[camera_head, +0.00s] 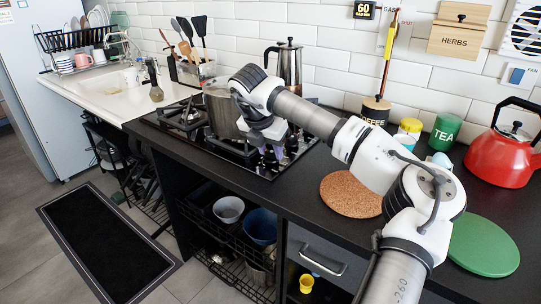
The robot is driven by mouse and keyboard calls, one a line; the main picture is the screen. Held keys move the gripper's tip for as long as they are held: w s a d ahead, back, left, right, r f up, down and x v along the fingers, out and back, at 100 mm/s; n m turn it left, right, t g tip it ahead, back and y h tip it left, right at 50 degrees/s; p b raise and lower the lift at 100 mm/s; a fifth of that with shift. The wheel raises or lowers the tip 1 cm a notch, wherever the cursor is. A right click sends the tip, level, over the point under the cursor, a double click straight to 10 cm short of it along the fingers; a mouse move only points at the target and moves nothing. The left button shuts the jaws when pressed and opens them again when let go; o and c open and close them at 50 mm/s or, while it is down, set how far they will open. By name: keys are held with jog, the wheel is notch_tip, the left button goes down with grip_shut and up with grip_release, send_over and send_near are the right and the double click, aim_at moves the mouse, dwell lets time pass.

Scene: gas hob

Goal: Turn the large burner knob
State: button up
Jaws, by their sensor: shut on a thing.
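The black gas hob (294,147) is set into the dark counter, with a pot (222,118) standing on its left part. My gripper (271,153) points down at the hob's front right area, where the control knobs appear to be.
A moka pot (289,66) stands at the back of the hob. A cork mat (350,193), a green mat (484,246), jars and a red kettle (504,152) are on the counter to the right. Open shelves with bowls are below.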

jog(key=shift+m+h+b, duration=0.3)
jog(key=shift+m, duration=0.3)
jog(key=o, duration=1)
jog(key=shift+a+r, duration=0.1)
jog(key=shift+r, duration=0.05)
jog(key=v, duration=1.3)
jog(key=shift+r, duration=0.3)
